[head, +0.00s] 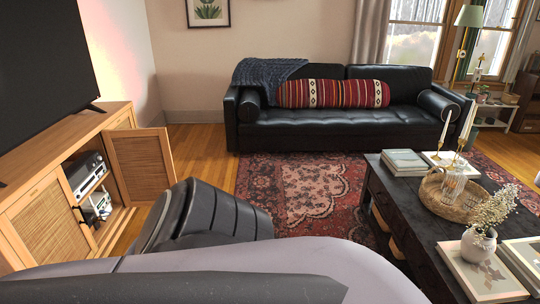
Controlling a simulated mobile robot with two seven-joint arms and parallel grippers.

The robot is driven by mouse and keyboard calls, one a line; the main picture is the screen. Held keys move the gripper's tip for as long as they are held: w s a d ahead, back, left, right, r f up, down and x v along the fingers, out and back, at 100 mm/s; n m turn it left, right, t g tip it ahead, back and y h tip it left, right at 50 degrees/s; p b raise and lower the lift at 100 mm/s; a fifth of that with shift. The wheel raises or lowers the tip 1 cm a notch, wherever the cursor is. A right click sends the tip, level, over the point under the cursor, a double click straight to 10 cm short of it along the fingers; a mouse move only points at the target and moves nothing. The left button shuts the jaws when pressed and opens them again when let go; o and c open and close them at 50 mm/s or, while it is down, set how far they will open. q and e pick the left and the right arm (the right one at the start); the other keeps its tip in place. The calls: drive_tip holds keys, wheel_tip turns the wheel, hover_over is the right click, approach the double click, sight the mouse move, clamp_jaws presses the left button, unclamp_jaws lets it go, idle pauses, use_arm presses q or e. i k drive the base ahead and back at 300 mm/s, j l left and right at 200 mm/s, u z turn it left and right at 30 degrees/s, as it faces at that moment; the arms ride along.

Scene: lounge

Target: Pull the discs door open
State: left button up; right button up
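A light wood media cabinet (88,122) stands along the left wall. A nearer woven-panel door (48,222) looks shut. I cannot tell from labels which is the discs door, and no discs can be made out. My arm covers the bottom of the view and the floor just in front of the cabinet. Neither gripper shows.
A black television (40,60) stands on the cabinet. A dark coffee table (425,212) with books, a basket and a vase is on the right. A black sofa (330,125) is at the back. The patterned rug (310,190) between them is clear.

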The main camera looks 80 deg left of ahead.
sight(46, 224)
drive_tip(key=u, duration=4.15)
drive_tip(key=i+l, duration=0.25)
drive_tip(key=l, duration=0.2)
drive_tip(key=i+l, duration=0.25)
drive_tip(key=l, duration=0.2)
drive_tip(key=i+l, duration=0.25)
drive_tip(key=l, duration=0.2)
drive_tip(key=i+l, duration=0.2)
drive_tip(key=l, duration=0.25)
drive_tip(key=i+l, duration=0.25)
drive_tip(key=l, duration=0.2)
drive_tip(key=i+l, duration=0.5)
drive_tip(key=i, duration=0.15)
drive_tip(key=k+l+z, duration=0.05)
